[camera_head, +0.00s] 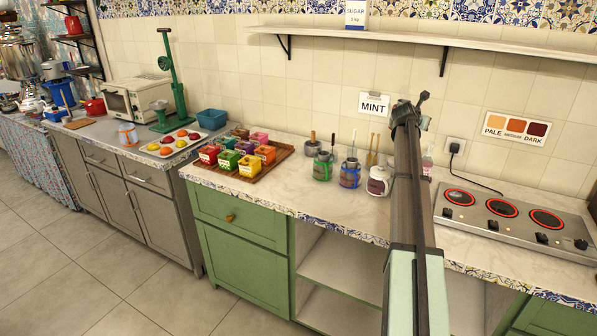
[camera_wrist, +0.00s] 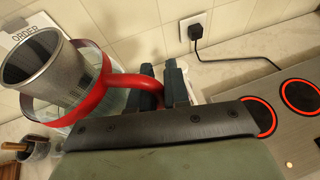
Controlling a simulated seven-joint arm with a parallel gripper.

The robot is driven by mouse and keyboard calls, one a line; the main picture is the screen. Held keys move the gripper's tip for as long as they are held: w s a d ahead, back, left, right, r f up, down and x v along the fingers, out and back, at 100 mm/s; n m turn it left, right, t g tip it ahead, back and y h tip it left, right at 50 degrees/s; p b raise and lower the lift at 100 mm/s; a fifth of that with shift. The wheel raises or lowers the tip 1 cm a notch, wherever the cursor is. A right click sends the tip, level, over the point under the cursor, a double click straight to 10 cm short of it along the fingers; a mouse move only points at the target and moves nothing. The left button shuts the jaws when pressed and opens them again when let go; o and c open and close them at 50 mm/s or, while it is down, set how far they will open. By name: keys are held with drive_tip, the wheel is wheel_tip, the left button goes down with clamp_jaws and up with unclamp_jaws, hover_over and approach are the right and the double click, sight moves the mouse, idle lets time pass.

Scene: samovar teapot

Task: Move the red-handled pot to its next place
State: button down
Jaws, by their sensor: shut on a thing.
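The red-handled pot (camera_wrist: 85,90) fills the left of the wrist view. It is a glass vessel with a metal strainer cylinder in it and a red band and handle. My gripper (camera_wrist: 168,85) is shut on the red handle (camera_wrist: 140,82). The pot looks tilted in this view, and its base is hidden. In the head view my arm ends at my gripper (camera_head: 410,108) in front of the tiled wall, left of the hot plate. The pot is mostly or wholly hidden behind my arm there.
The hot plate (camera_head: 478,228) has several knobs and three red-ringed burners. A cord runs to the wall socket (camera_head: 455,147). Jars (camera_head: 350,173) stand left of my arm, with a tray (camera_head: 279,160) of colored boxes farther left.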

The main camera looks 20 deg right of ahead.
drive_tip(key=w+a+f+n+t+y, duration=0.1)
drive_tip(key=w+a+f, duration=0.55)
drive_tip(key=a, duration=0.75)
drive_tip(key=w+a+f+n+t, duration=0.1)
drive_tip(key=w+a+f, duration=0.2)
drive_tip(key=w+a, duration=0.95)
drive_tip(key=w+a+f+n+y, duration=0.1)
drive_tip(key=w+a+f, duration=0.35)
drive_tip(key=a, duration=1.25)
drive_tip(key=s+d+m+g+h, duration=0.4)
drive_tip(key=s+d+m+g, duration=0.1)
drive_tip(key=m+g, duration=0.4)
drive_tip(key=shift+a+f, duration=0.15)
drive_tip(key=shift+f, duration=2.05)
drive_tip(key=shift+a+f, duration=0.1)
drive_tip(key=shift+f, duration=2.05)
drive_tip(key=shift+f, duration=0.1)
drive_tip(key=c, duration=1.1)
unclamp_jaws()
